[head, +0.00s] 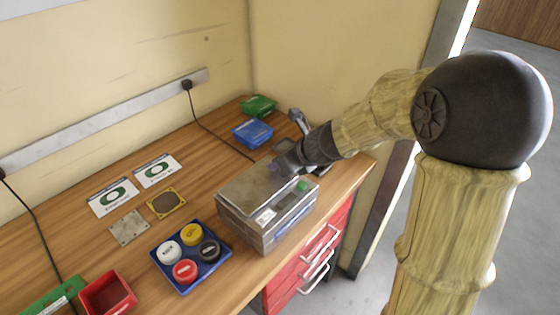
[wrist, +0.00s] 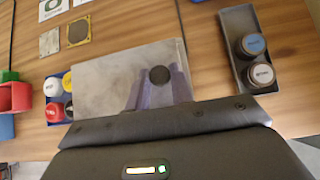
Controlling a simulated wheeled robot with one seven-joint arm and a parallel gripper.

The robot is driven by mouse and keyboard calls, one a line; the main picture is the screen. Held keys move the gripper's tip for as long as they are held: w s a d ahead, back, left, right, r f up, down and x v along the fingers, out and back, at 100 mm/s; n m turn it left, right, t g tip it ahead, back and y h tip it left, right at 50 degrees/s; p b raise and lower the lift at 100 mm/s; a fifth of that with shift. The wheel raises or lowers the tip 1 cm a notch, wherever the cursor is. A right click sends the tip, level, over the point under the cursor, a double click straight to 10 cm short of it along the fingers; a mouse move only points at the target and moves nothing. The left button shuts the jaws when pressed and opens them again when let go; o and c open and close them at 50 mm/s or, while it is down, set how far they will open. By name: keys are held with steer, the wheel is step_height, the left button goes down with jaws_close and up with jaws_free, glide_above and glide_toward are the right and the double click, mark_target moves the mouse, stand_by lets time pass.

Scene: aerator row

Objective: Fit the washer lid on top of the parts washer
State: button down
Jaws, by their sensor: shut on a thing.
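The parts washer (head: 285,222) is a metal box with a front panel near the bench's front edge. The washer lid (head: 248,190), a flat grey metal plate, lies level over its top. In the wrist view the lid (wrist: 110,80) fills the middle and carries a round dark knob (wrist: 160,75). My gripper (head: 276,168) is over the lid, shut on it; the exact grip at the knob is unclear. The lid hides the washer's opening, and I cannot tell whether it is seated or slightly above the rim.
A blue tray (head: 187,285) with several round-capped pots stands left of the washer. A red bin (head: 108,294), green bin (head: 259,105) and blue bin (head: 253,132) are on the bench. A grey tray (wrist: 237,75) with two jars stands to the right in the wrist view.

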steer(key=shift+f, duration=0.25)
steer(key=c, duration=1.1)
jaws_free()
steer(key=shift+c, duration=0.2)
step_height(320, 180, up, 7)
steer(key=p, duration=0.6)
steer(key=shift+r+p, duration=0.15)
steer(key=shift+p, duration=0.2)
